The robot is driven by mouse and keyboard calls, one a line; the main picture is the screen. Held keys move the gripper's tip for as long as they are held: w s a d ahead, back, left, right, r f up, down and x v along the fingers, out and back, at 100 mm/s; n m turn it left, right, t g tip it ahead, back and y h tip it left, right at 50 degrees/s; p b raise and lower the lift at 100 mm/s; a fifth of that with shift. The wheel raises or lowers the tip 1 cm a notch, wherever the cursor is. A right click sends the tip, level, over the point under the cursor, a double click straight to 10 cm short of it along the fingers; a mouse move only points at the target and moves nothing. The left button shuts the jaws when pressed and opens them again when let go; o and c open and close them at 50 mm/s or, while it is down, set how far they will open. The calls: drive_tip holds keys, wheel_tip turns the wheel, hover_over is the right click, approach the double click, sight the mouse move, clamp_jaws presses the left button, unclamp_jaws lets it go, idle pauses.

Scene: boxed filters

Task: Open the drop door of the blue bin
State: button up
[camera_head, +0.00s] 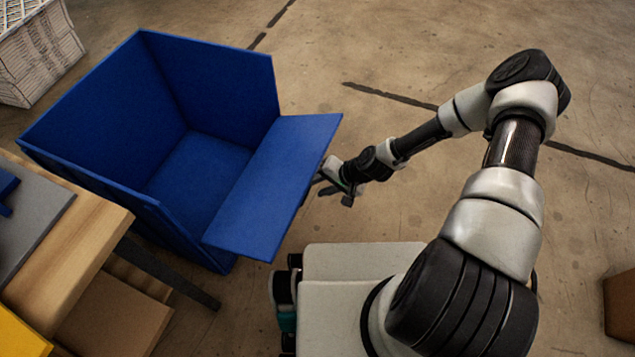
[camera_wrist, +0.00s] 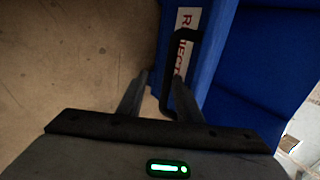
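The blue bin (camera_head: 90,90) stands open-topped at the left in the head view. Its drop door (camera_head: 275,185) is a flat blue panel on the side facing my arm, leaning well outward from the bin. In the wrist view the door's outer face carries a white label with red letters (camera_wrist: 183,60) and a black bar handle (camera_wrist: 167,92). My gripper (camera_head: 335,184) is just outside the door's outer edge. In the wrist view its fingers (camera_wrist: 160,92) are apart, with part of the handle showing between them. I cannot tell whether they touch it.
A wooden table (camera_head: 85,255) with a grey surface stands at the lower left, close to the bin. A white crate (camera_head: 38,55) is at the upper left. A brown box (camera_head: 620,302) is at the right edge. The concrete floor (camera_head: 390,40) beyond my arm is clear.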

drive_tip(key=f, duration=0.3)
drive_tip(key=shift+s+d, duration=0.2)
drive_tip(key=shift+d, duration=0.1)
drive_tip(key=shift+d+r+p, duration=0.2)
drive_tip(key=shift+r+p, duration=0.1)
drive_tip(key=shift+r, duration=0.15)
drive_tip(key=o, duration=0.5)
drive_tip(key=v, duration=0.1)
drive_tip(key=p+v, duration=0.1)
drive_tip(key=v, duration=0.1)
drive_tip(key=p+v, duration=0.1)
drive_tip(key=shift+a+r, duration=0.25)
drive_tip(key=shift+r, duration=0.15)
drive_tip(key=p+v, duration=0.1)
drive_tip(key=v, duration=0.3)
drive_tip(key=p+v, duration=0.1)
drive_tip(key=v, duration=0.4)
drive_tip(key=a+p+v, duration=0.1)
drive_tip(key=v, duration=0.4)
drive_tip(key=shift+w+r+p, duration=0.15)
drive_tip(key=shift+r+p, duration=0.2)
drive_tip(key=shift+r, duration=0.05)
drive_tip(key=c, duration=0.5)
drive_tip(key=shift+d, duration=0.1)
